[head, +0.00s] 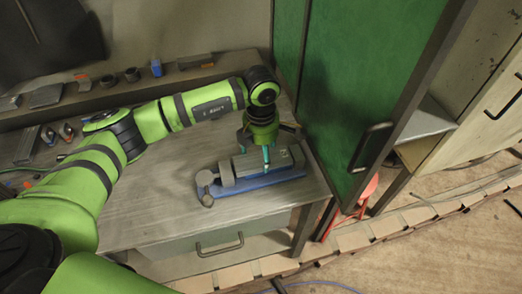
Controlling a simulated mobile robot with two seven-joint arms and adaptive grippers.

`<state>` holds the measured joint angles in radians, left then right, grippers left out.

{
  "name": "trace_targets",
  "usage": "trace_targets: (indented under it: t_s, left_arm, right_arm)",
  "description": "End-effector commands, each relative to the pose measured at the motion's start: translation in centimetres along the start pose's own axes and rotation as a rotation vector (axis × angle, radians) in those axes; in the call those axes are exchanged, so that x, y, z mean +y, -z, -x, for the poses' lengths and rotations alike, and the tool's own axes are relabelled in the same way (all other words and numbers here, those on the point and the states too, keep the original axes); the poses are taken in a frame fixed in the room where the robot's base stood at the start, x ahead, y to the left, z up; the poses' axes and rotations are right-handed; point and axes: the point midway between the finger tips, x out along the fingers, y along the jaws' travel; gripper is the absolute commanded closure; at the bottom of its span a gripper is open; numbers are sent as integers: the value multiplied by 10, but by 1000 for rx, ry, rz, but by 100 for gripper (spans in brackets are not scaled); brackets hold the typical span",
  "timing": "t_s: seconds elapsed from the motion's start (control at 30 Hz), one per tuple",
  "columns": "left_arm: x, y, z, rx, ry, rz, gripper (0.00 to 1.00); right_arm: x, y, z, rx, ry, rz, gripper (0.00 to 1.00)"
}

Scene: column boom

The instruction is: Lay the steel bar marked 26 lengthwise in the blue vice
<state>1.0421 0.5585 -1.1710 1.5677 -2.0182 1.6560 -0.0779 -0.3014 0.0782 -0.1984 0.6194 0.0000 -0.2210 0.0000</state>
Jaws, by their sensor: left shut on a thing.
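The blue vice (262,183) lies on the right part of the metal workbench, its grey handle end to the left. My left gripper (266,160) is directly over the vice, pointing down, with a teal fingertip showing. It is shut on a grey piece, taken as the steel bar (252,160), at the vice's jaws. The grey of the bar and of the jaws blend, so I cannot tell whether the bar rests in the vice. No 26 marking is readable. My right gripper is not in view.
The workbench (150,215) is clear in front and left of the vice. A green cabinet door (345,85) stands close on the right. A back shelf (120,97) holds small parts.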

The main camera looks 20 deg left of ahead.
Motion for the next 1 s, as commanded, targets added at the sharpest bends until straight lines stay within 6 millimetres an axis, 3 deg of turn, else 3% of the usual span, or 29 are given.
trace_targets:
  t_s: [0.47,0.5,0.53,0.57,1.0]
  left_arm:
    - [0,0,0,-2,-1,0,80]
    - [0,0,0,-2,-1,0,15]
    - [0,0,0,-2,-1,0,3]
    - [0,0,0,-2,-1,0,0]
    - [0,0,2,1,0,0,0]
  right_arm:
    - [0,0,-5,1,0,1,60]
    - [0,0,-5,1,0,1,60]
    - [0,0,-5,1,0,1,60]
    - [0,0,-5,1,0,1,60]
    - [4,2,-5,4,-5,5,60]
